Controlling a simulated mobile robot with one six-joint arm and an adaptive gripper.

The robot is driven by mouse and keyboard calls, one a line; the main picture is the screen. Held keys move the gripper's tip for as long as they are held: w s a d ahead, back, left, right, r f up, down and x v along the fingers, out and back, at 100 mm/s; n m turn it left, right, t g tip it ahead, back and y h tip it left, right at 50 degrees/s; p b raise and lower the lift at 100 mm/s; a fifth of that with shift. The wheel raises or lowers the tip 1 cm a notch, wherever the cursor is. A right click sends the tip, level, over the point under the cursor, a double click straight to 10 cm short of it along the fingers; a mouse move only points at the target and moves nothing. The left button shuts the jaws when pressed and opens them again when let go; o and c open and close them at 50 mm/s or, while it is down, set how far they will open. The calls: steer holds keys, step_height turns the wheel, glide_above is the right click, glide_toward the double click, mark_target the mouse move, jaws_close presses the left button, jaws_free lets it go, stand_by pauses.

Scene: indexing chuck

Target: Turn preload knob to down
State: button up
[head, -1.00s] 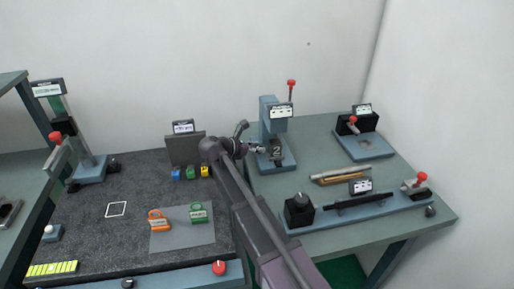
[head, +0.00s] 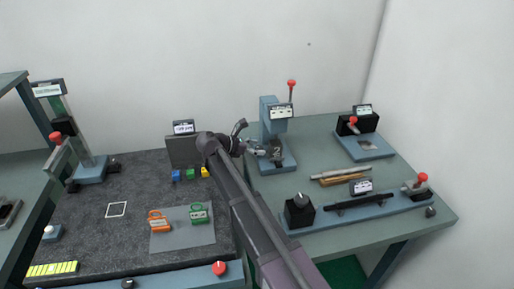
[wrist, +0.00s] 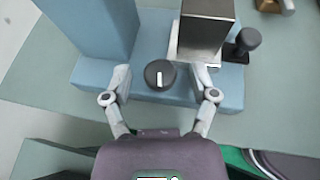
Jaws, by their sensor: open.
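A round black knob (wrist: 160,75) with a white pointer line sits on the blue base (wrist: 232,94) of a fixture in the wrist view. The line lies in the knob's lower half, close to vertical in the picture. I take it as the preload knob, but no readable label names it. My gripper (wrist: 162,71) is open, with one fingertip on each side of the knob and a visible gap to both. In the head view my gripper (head: 256,149) is at the front left of the blue press (head: 270,122); the knob is hidden there or too small to tell.
In the wrist view a blue column (wrist: 95,25) stands left of the knob and a dark metal block (wrist: 206,28) right behind it. A black side knob (wrist: 246,40) stands farther right. The press has a red-tipped lever (head: 291,84).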

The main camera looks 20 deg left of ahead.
steer(key=shift+d+n+t+y, duration=0.1)
steer(key=shift+n+t+y, duration=0.2)
steer(key=shift+n, duration=0.1)
